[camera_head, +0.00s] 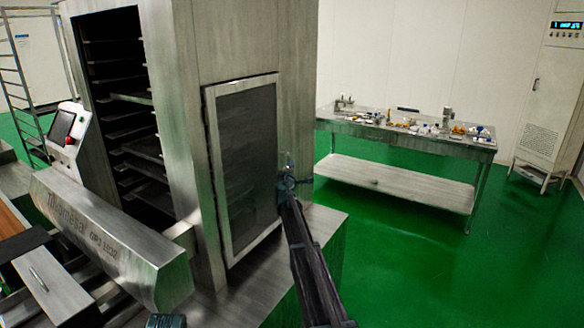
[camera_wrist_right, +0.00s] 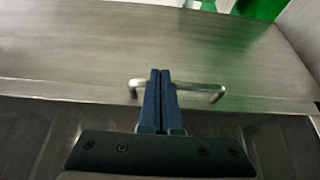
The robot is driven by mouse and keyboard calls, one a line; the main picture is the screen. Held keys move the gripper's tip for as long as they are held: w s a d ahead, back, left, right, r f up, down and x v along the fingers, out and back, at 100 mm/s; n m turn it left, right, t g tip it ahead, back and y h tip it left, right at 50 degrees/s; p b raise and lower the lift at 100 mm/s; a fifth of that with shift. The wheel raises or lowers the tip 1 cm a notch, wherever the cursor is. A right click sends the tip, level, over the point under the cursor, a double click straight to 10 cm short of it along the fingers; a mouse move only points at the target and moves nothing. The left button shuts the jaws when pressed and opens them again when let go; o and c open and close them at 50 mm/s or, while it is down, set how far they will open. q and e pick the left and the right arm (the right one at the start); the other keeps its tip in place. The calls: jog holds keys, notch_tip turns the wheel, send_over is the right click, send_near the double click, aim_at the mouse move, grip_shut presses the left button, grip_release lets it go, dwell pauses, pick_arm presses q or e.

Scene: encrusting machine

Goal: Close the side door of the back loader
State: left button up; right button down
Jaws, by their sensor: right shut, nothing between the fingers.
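The side door (camera_head: 248,150) of the back loader (camera_head: 176,110) is a dark panel in a silver frame on the tall steel cabinet's right-hand side. It lies close to the cabinet side; I cannot tell whether it is flush. My right gripper (camera_head: 286,182) is at the door's right edge, about mid-height or lower. In the right wrist view, the blue fingers of my right gripper (camera_wrist_right: 161,75) are shut together and empty. They overlap a thin metal bar handle (camera_wrist_right: 204,87). I cannot tell whether they touch it. My left gripper does not show clearly.
The cabinet's open front has several dark shelves (camera_head: 125,100). A long steel machine housing (camera_head: 110,235) and a control screen (camera_head: 62,127) stand at the left. A steel ledge (camera_head: 325,222) runs below the door. A table (camera_head: 400,130) with small items stands beyond open green floor.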

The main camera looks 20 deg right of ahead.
jog(key=shift+a, duration=0.2)
jog(key=s, duration=1.4)
